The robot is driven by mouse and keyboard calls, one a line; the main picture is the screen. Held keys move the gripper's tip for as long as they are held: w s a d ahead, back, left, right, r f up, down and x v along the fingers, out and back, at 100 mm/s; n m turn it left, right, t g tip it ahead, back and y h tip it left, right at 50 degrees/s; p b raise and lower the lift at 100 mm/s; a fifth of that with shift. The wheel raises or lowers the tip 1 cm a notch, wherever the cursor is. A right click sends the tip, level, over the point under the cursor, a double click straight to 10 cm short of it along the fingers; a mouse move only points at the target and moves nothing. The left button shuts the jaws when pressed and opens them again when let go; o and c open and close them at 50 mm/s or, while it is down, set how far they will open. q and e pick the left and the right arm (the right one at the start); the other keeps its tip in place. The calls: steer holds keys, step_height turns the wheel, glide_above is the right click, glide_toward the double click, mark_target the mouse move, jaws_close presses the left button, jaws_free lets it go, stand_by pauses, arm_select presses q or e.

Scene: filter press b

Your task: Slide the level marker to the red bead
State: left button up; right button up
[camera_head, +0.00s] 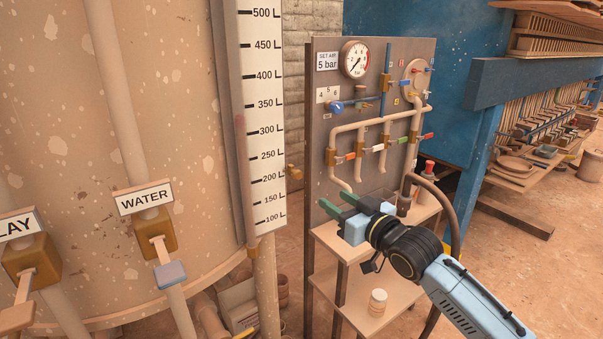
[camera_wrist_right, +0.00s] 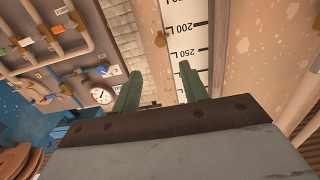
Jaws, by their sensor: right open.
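The white level scale (camera_head: 261,120) runs up the tank front, with marks from 100 L to 500 L. A brass knob (camera_head: 293,173), apparently the level marker, sticks out at its right edge near 200 L. It also shows in the right wrist view (camera_wrist_right: 161,39), beside the 200 L mark. A small reddish bead (camera_head: 240,121) seems to sit at the scale's left edge, a little above 300 L; its colour is hard to tell. My right gripper (camera_head: 337,201) is open and empty, right of the knob and lower in the picture. Its green fingers (camera_wrist_right: 160,75) point toward the scale, apart from the knob.
A grey panel (camera_head: 321,115) with a gauge (camera_head: 355,60), pipes and coloured valves stands right of the scale. A shelf stand (camera_head: 390,310) with a small jar (camera_head: 377,302) is below my right arm. WATER (camera_head: 145,198) and CLAY valves are at left.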

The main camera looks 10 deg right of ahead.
mark_target(299, 175)
steer(key=x, duration=1.3)
steer(key=shift+w+a+r, duration=0.1)
steer(key=shift+r, duration=0.05)
steer(key=shift+c, duration=0.2)
steer(key=shift+p, duration=0.3)
jaws_close()
